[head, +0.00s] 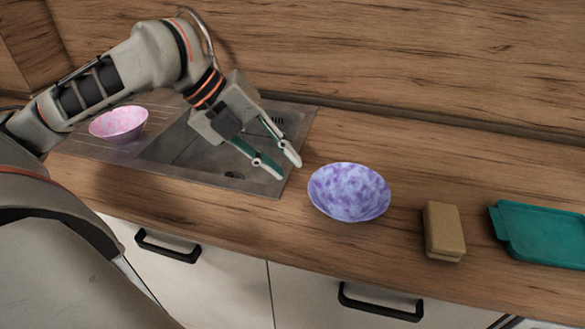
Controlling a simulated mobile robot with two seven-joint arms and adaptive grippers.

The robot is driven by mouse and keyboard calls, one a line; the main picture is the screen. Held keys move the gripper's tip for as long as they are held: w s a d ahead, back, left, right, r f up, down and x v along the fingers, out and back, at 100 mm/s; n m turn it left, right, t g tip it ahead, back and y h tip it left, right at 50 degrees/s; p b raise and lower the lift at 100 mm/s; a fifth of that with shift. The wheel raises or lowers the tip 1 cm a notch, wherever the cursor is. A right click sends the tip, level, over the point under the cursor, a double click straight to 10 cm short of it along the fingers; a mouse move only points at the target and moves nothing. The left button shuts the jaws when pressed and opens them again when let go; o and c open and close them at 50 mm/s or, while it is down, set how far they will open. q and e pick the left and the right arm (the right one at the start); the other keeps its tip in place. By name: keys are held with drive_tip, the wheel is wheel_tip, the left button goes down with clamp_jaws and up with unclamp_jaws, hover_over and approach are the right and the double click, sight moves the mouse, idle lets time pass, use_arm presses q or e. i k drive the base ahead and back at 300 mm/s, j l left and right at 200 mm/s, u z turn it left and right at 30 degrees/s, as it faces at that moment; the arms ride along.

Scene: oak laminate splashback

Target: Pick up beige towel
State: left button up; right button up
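The beige towel (443,230) appears as a small folded block on the wooden counter, between the purple bowl and the green tray. My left gripper (289,169) is above the right end of the sink, left of the purple bowl. Its two fingers are apart with nothing between them. It is well to the left of the towel and not touching it. My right gripper does not show in the head view.
A purple mottled bowl (349,192) stands between my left gripper and the towel. A green tray (545,234) lies right of the towel. A pink bowl (118,123) sits on the drainboard of the sink (160,153). The wooden splashback (400,55) rises behind.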

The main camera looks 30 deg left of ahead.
sight(444, 239)
drive_tip(key=k, duration=1)
